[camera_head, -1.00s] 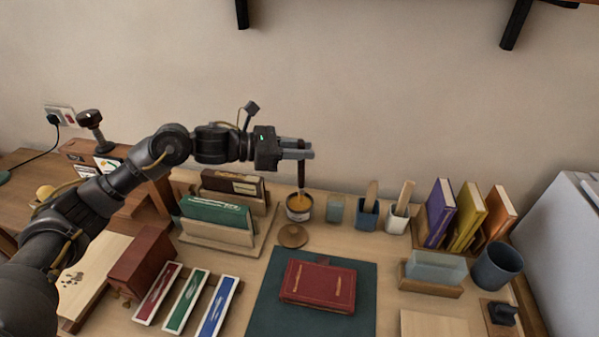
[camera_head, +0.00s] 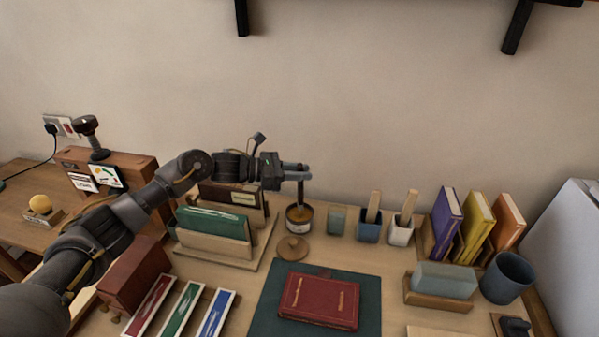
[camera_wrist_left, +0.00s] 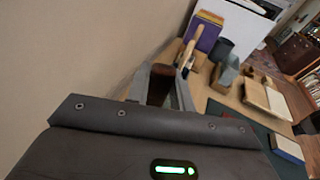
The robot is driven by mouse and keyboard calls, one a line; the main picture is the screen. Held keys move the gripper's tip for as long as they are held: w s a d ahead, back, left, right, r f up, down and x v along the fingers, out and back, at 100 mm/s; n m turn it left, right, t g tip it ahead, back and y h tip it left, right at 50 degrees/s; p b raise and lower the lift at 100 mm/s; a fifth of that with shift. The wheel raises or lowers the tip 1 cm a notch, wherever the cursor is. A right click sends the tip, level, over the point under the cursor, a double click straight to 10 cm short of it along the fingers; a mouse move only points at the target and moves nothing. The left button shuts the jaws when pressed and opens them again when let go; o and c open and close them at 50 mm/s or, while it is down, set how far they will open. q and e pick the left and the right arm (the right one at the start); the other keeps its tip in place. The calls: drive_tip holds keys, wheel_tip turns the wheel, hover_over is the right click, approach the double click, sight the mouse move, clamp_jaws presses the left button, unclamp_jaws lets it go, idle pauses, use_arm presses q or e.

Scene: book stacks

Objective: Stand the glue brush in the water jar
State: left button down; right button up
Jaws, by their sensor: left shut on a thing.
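My left gripper (camera_head: 299,172) is shut on the dark upright handle of the glue brush (camera_head: 300,189). The brush's lower end is inside the open glue pot (camera_head: 299,225), hidden by its rim and the amber glue. In the left wrist view the brown handle (camera_wrist_left: 160,82) sits between the two fingers. The water jar (camera_head: 336,222) is a small translucent grey-green jar just right of the pot, apart from it. My right gripper is not in view.
A round wooden lid (camera_head: 292,249) lies in front of the pot. Two holders with wooden tools (camera_head: 370,229) stand right of the jar. Book racks (camera_head: 213,240) stand left of the pot. A red book (camera_head: 319,300) lies on a dark mat.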

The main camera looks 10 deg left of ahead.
use_arm(q)
drive_tip(key=shift+f+b, duration=0.2)
drive_tip(key=shift+b, duration=0.1)
drive_tip(key=c, duration=1.3)
unclamp_jaws()
drive_tip(key=shift+o, duration=0.5)
drive_tip(key=shift+r, duration=0.1)
drive_tip(key=b+v, duration=0.2)
drive_tip(key=v, duration=1)
drive_tip(key=shift+r, duration=0.2)
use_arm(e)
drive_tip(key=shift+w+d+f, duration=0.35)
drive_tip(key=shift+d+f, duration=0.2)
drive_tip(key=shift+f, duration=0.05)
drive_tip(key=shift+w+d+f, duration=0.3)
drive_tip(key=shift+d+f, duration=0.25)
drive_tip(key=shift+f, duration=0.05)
